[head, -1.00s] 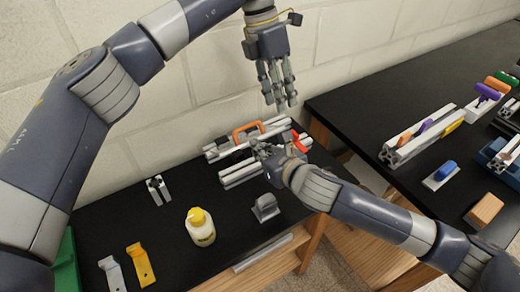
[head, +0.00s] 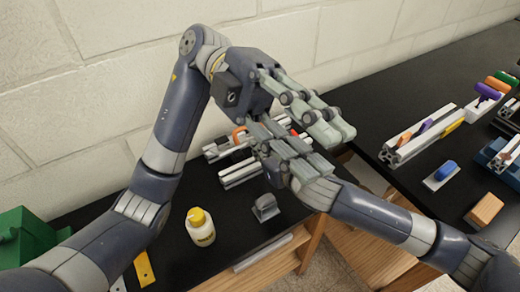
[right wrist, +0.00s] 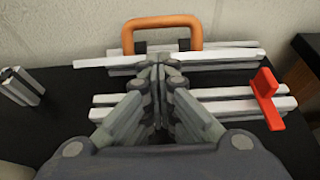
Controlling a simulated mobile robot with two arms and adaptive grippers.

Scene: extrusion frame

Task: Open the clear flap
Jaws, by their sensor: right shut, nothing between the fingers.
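The aluminium extrusion frame (head: 238,174) stands on the black table near the wall, with an orange handle at its back and a red part on its right. In the right wrist view, the frame's rails (right wrist: 228,102), orange handle (right wrist: 163,24) and red part (right wrist: 267,97) show clearly. I cannot make out the clear flap. My right gripper (right wrist: 160,72) is shut and empty over the middle of the frame, its tips near the back rail; contact cannot be told.
A yellow-capped bottle (head: 201,228) and a grey block (head: 265,208) stand in front of the frame. A yellow bracket (head: 145,269) and green bin (head: 25,238) are at the left. A second black table (head: 375,125) with extrusion parts is on the right, past a gap.

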